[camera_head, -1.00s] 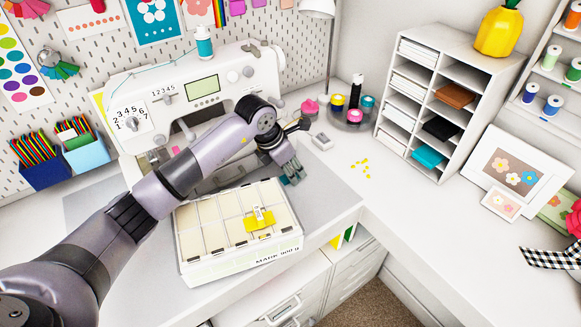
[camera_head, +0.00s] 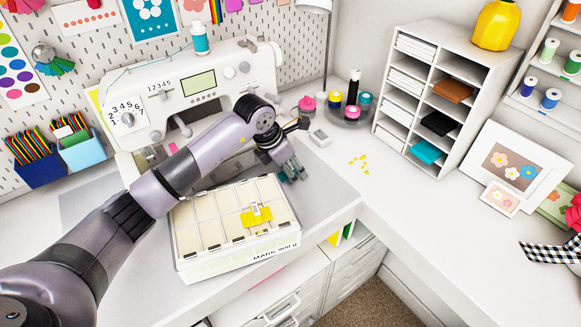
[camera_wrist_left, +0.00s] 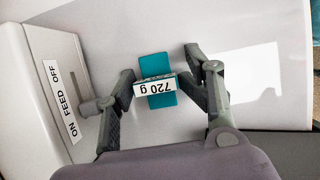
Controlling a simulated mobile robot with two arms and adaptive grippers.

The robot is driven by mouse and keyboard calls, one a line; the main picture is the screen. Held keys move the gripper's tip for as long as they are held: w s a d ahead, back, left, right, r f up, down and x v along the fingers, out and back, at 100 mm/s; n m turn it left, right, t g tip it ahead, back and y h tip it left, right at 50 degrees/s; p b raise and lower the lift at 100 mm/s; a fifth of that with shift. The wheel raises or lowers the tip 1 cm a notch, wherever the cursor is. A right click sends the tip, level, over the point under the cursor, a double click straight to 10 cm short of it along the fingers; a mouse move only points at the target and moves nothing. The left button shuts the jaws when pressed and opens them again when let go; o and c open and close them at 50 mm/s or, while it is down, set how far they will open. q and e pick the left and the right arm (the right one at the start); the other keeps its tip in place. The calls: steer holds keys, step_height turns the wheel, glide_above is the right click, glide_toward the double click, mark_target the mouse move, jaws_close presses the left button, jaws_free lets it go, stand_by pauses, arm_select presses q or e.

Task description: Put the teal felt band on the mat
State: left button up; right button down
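The teal felt band (camera_wrist_left: 155,62) lies between the two fingers of my left gripper (camera_wrist_left: 160,68) in the left wrist view. A white label reading "720 g" crosses it, upside down. The grey mat (camera_head: 325,182) lies on the desk around the divided box and below my left gripper. My right gripper is not in view.
A white divided box (camera_head: 215,268) with a yellow piece stands front-left of the gripper. The sewing machine (camera_head: 205,85) is behind the arm. A round tray (camera_head: 355,117) of spools and a shelf unit (camera_head: 440,100) stand right. Yellow bits lie on the desk.

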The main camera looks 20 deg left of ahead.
arm_select(q)
steer(key=shift+s+a+r+p, duration=0.15)
steer(key=shift+a+p, duration=0.15)
steer(key=shift+p, duration=0.25)
steer(key=b+v, duration=0.2)
steer(key=v, duration=1)
steer(key=shift+r+b, duration=0.3)
steer(key=shift+w+r, duration=0.1)
steer(key=shift+w, duration=0.15)
